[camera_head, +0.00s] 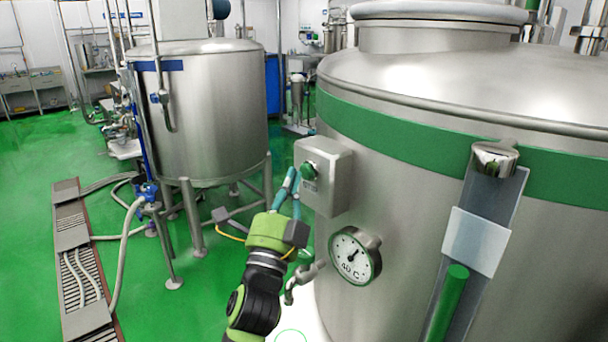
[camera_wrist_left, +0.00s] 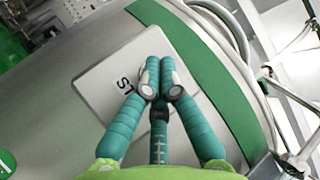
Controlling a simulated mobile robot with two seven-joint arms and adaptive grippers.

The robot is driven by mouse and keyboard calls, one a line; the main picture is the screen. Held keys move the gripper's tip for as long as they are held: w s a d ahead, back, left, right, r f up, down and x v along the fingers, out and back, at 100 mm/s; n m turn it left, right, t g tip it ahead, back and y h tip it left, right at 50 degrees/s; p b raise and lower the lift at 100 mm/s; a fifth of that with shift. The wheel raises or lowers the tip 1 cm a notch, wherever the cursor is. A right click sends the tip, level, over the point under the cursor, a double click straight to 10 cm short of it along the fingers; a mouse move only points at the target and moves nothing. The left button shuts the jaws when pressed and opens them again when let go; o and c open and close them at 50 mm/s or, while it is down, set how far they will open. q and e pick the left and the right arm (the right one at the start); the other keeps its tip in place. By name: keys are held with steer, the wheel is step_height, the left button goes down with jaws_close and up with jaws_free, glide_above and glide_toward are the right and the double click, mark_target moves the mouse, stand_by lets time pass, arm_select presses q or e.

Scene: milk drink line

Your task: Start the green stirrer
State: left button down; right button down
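A grey control box (camera_head: 337,180) with a round green button (camera_head: 309,171) is mounted on the side of the large steel tank with the green band (camera_head: 400,139). My left gripper (camera_head: 293,178) is just left of the button, its teal fingers pointing up toward the box face. In the left wrist view the fingertips (camera_wrist_left: 160,88) are together, with nothing seen between them, in front of the box plate (camera_wrist_left: 105,75). Only the letters "ST" show beside them; the button is hidden there. I cannot tell whether the fingertips touch it. My right gripper is not in view.
A round dial gauge (camera_head: 355,256) sits below the box, with a small tap (camera_head: 301,281) beside my left wrist. A level tube with a green column (camera_head: 448,302) is on the right. Another steel tank (camera_head: 205,115) stands on legs at left. Green floor is open between.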

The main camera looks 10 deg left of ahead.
arm_select(q)
steer(key=shift+w+d, duration=0.3)
steer(key=shift+w, duration=0.05)
stand_by(0.8)
steer(key=shift+s+a, duration=0.55)
steer(key=shift+s, duration=0.2)
steer(key=shift+a+p, duration=0.1)
steer(key=shift+p, duration=0.2)
steer(key=s+a, duration=0.1)
steer(key=s+a+p, duration=0.1)
steer(key=s, duration=0.1)
steer(key=s+a, duration=0.1)
steer(key=shift+s+a+p, duration=0.25)
steer(key=shift+s+p, duration=0.05)
steer(key=shift+s, duration=0.05)
